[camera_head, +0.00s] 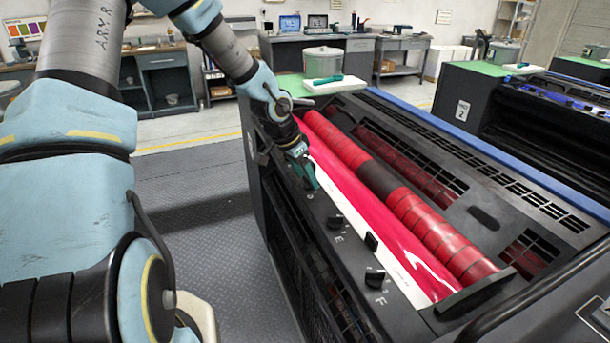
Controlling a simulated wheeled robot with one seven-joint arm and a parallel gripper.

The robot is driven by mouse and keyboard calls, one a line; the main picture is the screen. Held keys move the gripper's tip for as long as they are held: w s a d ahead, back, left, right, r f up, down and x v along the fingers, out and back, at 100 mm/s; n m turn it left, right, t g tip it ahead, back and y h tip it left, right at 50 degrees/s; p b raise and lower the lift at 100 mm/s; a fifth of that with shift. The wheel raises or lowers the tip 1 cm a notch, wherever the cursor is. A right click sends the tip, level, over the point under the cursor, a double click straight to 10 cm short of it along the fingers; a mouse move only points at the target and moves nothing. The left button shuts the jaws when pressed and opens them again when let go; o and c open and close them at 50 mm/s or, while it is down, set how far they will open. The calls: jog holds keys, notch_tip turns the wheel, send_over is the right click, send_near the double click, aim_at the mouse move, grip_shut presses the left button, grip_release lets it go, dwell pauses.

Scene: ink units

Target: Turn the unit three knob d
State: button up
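The near ink unit has a dark panel (356,292) along its front edge with a row of black knobs. The knob above the letter E (335,221) and the knob above the letter F (374,276) show clearly. My gripper (309,182) points down at the panel farther back along this row, with its teal fingers at the panel surface. Knob d is not clearly visible; the gripper covers the spot before E. I cannot tell whether the fingers are around a knob or how far apart they are. No unit number is readable on this unit.
A glossy red roller (365,205) and a red segmented roller (437,235) lie right beside the panel. A second unit marked 2 (462,110) stands to the right. A lidded pot (322,61) and a white tray (335,85) sit at the far end. Open floor (205,205) lies left.

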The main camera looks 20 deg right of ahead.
jog(key=v, duration=1)
jog(key=shift+a+r, duration=0.15)
jog(key=shift+r, duration=0.25)
jog(key=s+a+f+n+y+b, duration=0.1)
jog(key=s+a+f+n, duration=0.1)
jog(key=a, duration=0.6)
jog(key=s+a+f+n+y+b, duration=0.1)
jog(key=s+a+n+b, duration=0.1)
jog(key=s+a+n, duration=0.3)
jog(key=s+a+f+n+y+b, duration=0.2)
jog(key=a+n, duration=0.4)
jog(key=a, duration=0.6)
jog(key=shift+s+a+f, duration=0.1)
jog(key=shift+s+f, duration=0.05)
jog(key=shift+s, duration=0.3)
jog(key=shift+s+a+f, duration=0.1)
jog(key=shift+s+f, duration=0.1)
jog(key=shift+s, duration=0.2)
jog(key=shift+d, duration=0.2)
